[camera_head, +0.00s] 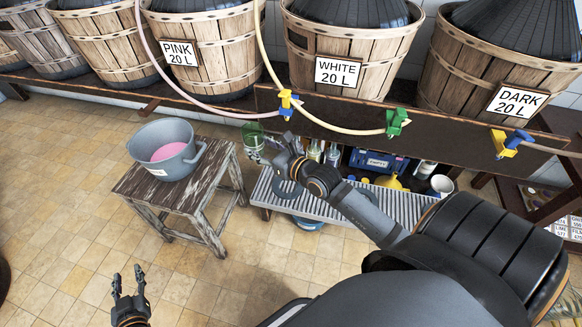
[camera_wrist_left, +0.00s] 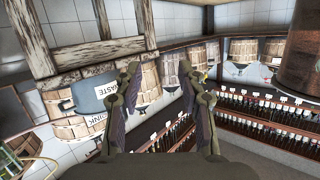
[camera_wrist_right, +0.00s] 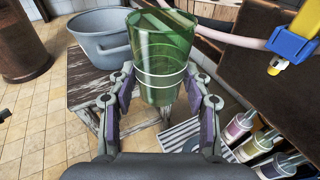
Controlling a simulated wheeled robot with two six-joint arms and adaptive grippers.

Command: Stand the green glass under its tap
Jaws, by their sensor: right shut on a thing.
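The green glass (camera_wrist_right: 160,50) is see-through, with two pale rings around it, and looks empty. My right gripper (camera_head: 262,152) is shut on it and holds it roughly upright in the air. In the head view the glass (camera_head: 252,136) shows left of the blue-and-yellow tap (camera_head: 287,103). A green tap (camera_head: 396,122) is further right on the board, and a yellow-and-blue tap (camera_head: 508,143) is at the far right. My left gripper (camera_head: 129,282) is open and empty, low above the floor; in its wrist view the fingers (camera_wrist_left: 158,85) are apart.
A grey tub (camera_head: 165,150) with pink liquid stands on a worn wooden stool (camera_head: 205,195). Labelled baskets stand on the shelf above.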

